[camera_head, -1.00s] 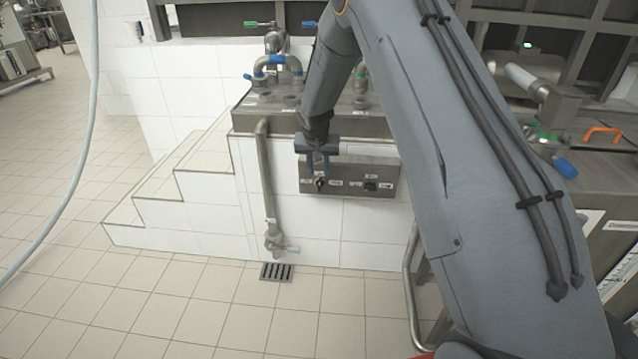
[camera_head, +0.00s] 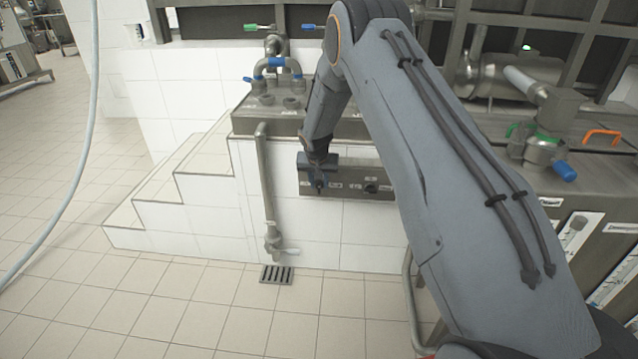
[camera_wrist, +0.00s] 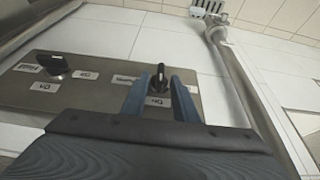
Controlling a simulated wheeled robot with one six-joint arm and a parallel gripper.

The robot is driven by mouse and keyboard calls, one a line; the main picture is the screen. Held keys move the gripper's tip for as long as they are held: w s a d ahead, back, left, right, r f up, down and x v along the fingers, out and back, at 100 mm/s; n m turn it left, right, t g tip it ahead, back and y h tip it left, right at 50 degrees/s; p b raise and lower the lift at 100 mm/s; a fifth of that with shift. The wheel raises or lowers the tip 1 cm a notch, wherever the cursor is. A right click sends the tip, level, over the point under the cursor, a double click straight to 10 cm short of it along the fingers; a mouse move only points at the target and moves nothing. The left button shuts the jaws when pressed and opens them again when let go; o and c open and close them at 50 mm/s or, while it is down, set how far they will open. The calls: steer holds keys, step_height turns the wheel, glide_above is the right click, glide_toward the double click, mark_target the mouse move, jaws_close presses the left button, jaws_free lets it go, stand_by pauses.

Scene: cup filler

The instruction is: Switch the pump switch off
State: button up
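A steel switch panel (camera_head: 345,192) on the white tiled wall carries two black rotary switches. My gripper (camera_head: 319,185) is at the left one in the head view. In the wrist view that switch (camera_wrist: 159,76) shows between and just past my two blue fingers (camera_wrist: 162,92). The fingers are apart, with a gap on both sides of its handle, so they do not grip it. The other switch (camera_wrist: 54,64) sits to the left in the wrist view, and in the head view (camera_head: 371,188) it is to the right. The small labels are too unclear to tell which is the pump switch.
A steel pipe with a valve (camera_head: 272,240) runs down the wall left of the panel, above a floor drain (camera_head: 277,273). White tiled steps (camera_head: 165,210) stand further left. Pipework with a blue handle (camera_head: 564,170) is at the right. The tiled floor in front is clear.

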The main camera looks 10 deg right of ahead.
mark_target(310, 189)
jaws_close()
steer(key=shift+a+f+h+b, duration=0.15)
steer(key=shift+h+b, duration=0.15)
steer(key=shift+b, duration=0.2)
steer(key=a+f+n+g+h+b, duration=0.1)
steer(key=h+b, duration=0.4)
steer(key=b, duration=0.2)
steer(key=a+f+n+g+h+b, duration=0.1)
steer(key=n+h+b, duration=0.1)
steer(key=h+b, duration=0.3)
steer(key=w+a+f+n+g+h+b, duration=0.1)
steer(key=h+b, duration=0.4)
steer(key=b, duration=0.5)
steer(key=shift+h, duration=0.4)
steer(key=shift+n+b, duration=0.3)
steer(key=shift+o, duration=0.7)
jaws_free()
steer(key=shift+d, duration=0.1)
